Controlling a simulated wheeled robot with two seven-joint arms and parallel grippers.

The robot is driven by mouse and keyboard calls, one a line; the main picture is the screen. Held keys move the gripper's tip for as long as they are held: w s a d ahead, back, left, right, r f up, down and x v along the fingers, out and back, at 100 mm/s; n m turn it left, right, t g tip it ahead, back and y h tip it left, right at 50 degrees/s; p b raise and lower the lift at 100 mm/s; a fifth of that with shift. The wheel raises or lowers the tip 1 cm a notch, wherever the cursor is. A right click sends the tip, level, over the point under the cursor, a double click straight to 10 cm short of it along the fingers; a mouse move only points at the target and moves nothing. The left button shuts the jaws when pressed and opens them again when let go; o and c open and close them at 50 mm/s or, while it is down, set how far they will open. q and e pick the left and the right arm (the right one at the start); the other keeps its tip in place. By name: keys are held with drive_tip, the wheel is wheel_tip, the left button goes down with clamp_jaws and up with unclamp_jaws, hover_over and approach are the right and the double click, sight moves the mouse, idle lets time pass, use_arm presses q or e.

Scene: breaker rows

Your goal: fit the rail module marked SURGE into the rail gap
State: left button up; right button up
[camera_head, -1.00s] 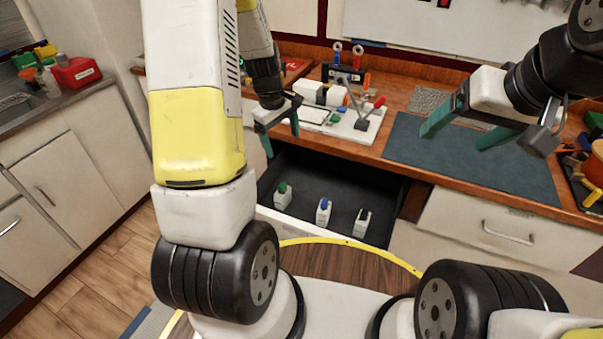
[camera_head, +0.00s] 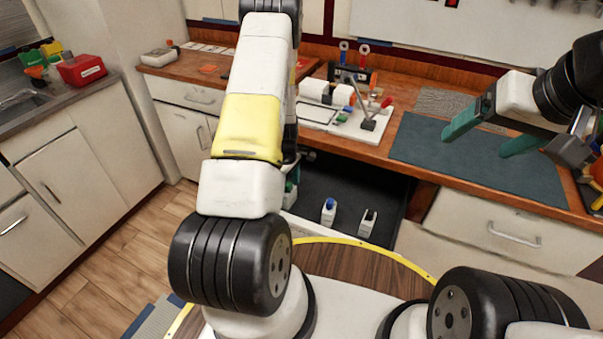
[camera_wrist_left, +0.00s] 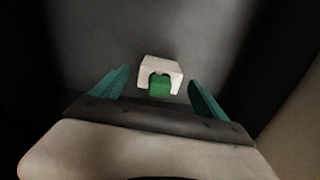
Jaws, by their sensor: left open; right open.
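Three white rail modules stand in the open drawer (camera_head: 345,185); no marking is readable. One has a blue top part (camera_head: 328,203), one a black one (camera_head: 370,215). The third has a green part (camera_wrist_left: 159,86) and sits between the spread teal fingers of my left gripper (camera_wrist_left: 158,77) in the left wrist view, not visibly gripped. In the head view my arm mostly hides that gripper and module. The white board (camera_head: 366,131) on the counter carries white blocks and small coloured parts; I cannot make out the rail gap. My right gripper (camera_head: 475,146) is open and empty above the mat.
The blue-grey mat (camera_head: 480,165) on the counter is bare. A red box (camera_head: 82,70) stands on the left counter. The drawer's walls enclose my left gripper; a closed drawer (camera_head: 490,228) is at right. Tools stand at the far right edge.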

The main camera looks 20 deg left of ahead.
use_arm(q)
wheel_tip(320, 180, down, 2)
drive_tip(key=c, duration=1.6)
drive_tip(key=shift+o, duration=0.2)
drive_tip(key=shift+r, duration=0.1)
